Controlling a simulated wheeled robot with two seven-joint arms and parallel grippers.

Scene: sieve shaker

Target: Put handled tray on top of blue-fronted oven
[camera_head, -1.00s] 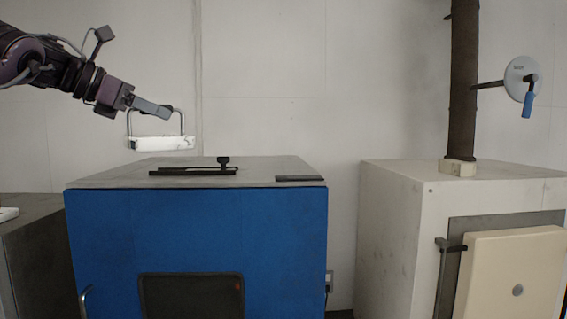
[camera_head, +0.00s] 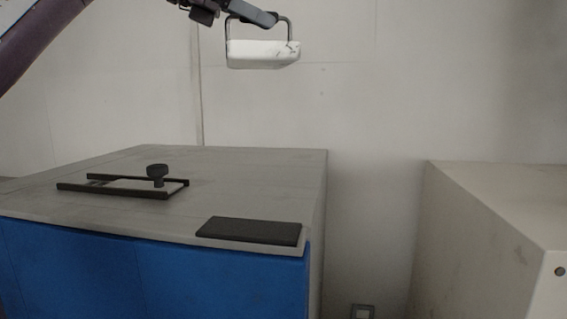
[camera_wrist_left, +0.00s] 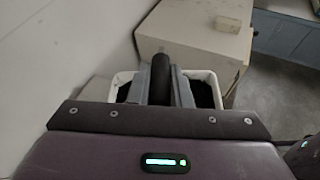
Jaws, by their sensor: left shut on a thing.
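The handled tray (camera_head: 262,55) is white with a dark wire handle. My left gripper (camera_head: 264,18) is shut on its handle and holds it in the air, above the level of the oven top. In the left wrist view the fingers (camera_wrist_left: 160,86) close on the dark handle bar, and the white tray rim (camera_wrist_left: 122,78) shows on both sides below. The blue-fronted oven (camera_head: 150,272) stands below, with a grey top (camera_head: 235,180). The tray does not touch it. My right gripper is not in view.
On the oven top are a black sliding frame with a knob (camera_head: 157,172) and a flat black plate (camera_head: 249,231) near the front right corner. A pale cabinet (camera_head: 480,240) stands to the right across a gap. The back right of the oven top is clear.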

